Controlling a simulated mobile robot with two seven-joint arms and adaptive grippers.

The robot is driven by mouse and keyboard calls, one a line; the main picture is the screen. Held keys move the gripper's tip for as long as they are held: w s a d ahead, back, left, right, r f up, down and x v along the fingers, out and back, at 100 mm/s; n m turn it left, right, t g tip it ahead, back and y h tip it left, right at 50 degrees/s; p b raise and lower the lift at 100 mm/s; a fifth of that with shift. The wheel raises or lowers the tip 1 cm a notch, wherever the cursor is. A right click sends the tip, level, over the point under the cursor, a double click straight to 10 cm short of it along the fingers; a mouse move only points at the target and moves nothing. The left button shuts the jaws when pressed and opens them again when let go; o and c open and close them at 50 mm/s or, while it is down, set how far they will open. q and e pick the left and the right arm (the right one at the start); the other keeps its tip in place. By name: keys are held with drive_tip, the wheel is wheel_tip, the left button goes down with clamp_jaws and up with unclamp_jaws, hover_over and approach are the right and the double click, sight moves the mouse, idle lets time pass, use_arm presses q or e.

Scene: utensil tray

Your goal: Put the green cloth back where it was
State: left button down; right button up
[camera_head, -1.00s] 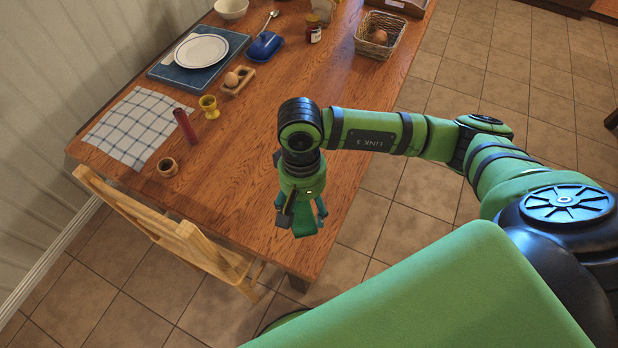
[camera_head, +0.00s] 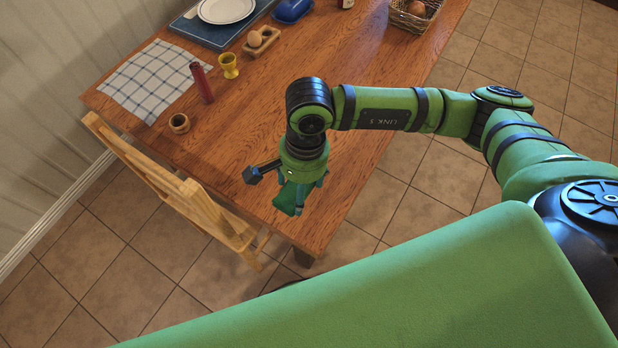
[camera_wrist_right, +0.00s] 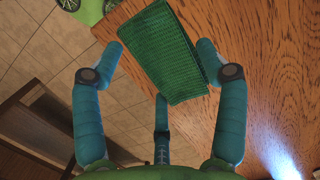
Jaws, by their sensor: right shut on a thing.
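The green cloth (camera_head: 286,200) hangs at my right gripper (camera_head: 304,200), over the near corner of the wooden table. In the right wrist view the cloth (camera_wrist_right: 155,52) is a folded, ribbed green piece between the blue fingers of my right gripper (camera_wrist_right: 162,72), which is shut on it. The cloth overlaps the table edge in that view, with table on one side and floor on the other. In the head view the fingers partly hide the cloth. I cannot tell its exact height above the table. My left gripper is not in view.
A wooden chair (camera_head: 190,205) stands at the table's near left side. The table's near corner is clear.

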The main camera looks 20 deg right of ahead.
drive_tip(key=w+d+f+p, duration=0.1)
drive_tip(key=w+d+f, duration=0.1)
drive_tip(key=w+d, duration=0.1)
drive_tip(key=shift+w+f, duration=0.15)
drive_tip(key=shift+f, duration=0.25)
wheel_tip(320, 180, down, 3)
drive_tip(key=shift+f+p, duration=0.1)
drive_tip(key=shift+p, duration=0.4)
drive_tip(key=shift+f, duration=0.4)
drive_tip(key=shift+f, duration=0.15)
drive_tip(key=o, duration=1.1)
